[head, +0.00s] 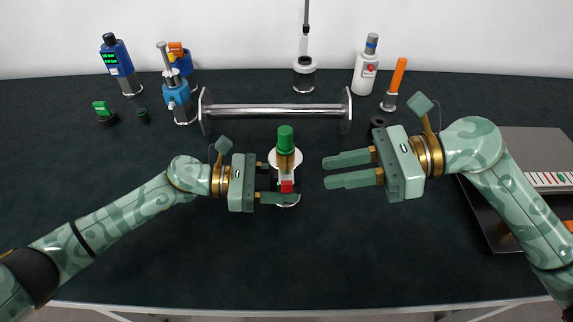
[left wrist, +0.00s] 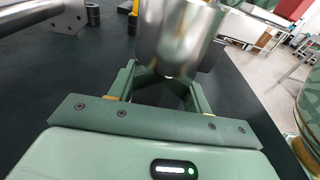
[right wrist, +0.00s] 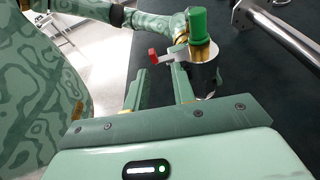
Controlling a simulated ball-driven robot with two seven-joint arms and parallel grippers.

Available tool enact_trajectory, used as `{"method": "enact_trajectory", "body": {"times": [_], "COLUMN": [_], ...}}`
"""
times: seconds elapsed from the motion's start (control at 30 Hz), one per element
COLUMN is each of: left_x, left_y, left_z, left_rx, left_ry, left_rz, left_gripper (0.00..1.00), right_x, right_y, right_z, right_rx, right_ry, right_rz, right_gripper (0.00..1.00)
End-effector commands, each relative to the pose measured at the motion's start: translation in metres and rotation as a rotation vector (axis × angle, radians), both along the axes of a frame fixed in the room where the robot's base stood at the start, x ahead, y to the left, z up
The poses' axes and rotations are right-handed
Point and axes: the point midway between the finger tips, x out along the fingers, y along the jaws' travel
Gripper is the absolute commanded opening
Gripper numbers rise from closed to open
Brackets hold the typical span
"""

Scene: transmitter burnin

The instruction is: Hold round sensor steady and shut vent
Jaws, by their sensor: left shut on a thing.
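The round sensor (head: 285,140) stands upright near the middle of the table, with a green cap, a brass neck, a pale round flange and a silver body. A red tab (head: 287,187), perhaps the vent handle, sticks out on its near side; it also shows in the right wrist view (right wrist: 153,55). My left gripper (head: 275,185) is shut on the sensor's silver body (left wrist: 178,35), with one finger on its near side. My right gripper (head: 350,169) is open and empty, to the right of the sensor and apart from it. The sensor's lower body is partly hidden by my left fingers.
A silver pipe with end flanges (head: 275,110) lies behind the sensor. Blue instruments (head: 178,100) stand at the back left, a white bottle-shaped device (head: 366,70) and an orange-handled tool (head: 396,80) at the back right. A grey tray (head: 535,145) lies right. The front table is clear.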

Motion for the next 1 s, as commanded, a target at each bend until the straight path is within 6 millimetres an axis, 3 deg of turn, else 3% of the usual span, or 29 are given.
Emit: {"method": "enact_trajectory", "body": {"times": [0.13,0.6,1.0], "left_x": [0.0,0.0,0.0], "left_y": [0.0,0.0,0.0], "left_z": [-0.001,-0.001,-0.001], "left_rx": [0.001,0.001,0.001], "left_ry": [0.001,0.001,0.001], "left_rz": [0.0,0.0,0.001], "left_gripper": [0.25,0.25,0.25], "right_x": [-0.01,-0.011,-0.012], "right_y": [0.016,0.071,0.081], "right_z": [-0.001,-0.016,-0.019], "right_rx": [-0.005,-0.006,-0.006], "right_ry": [-0.077,-0.083,-0.08], "right_rz": [0.05,0.051,0.05], "right_gripper": [0.25,0.25,0.25]}}
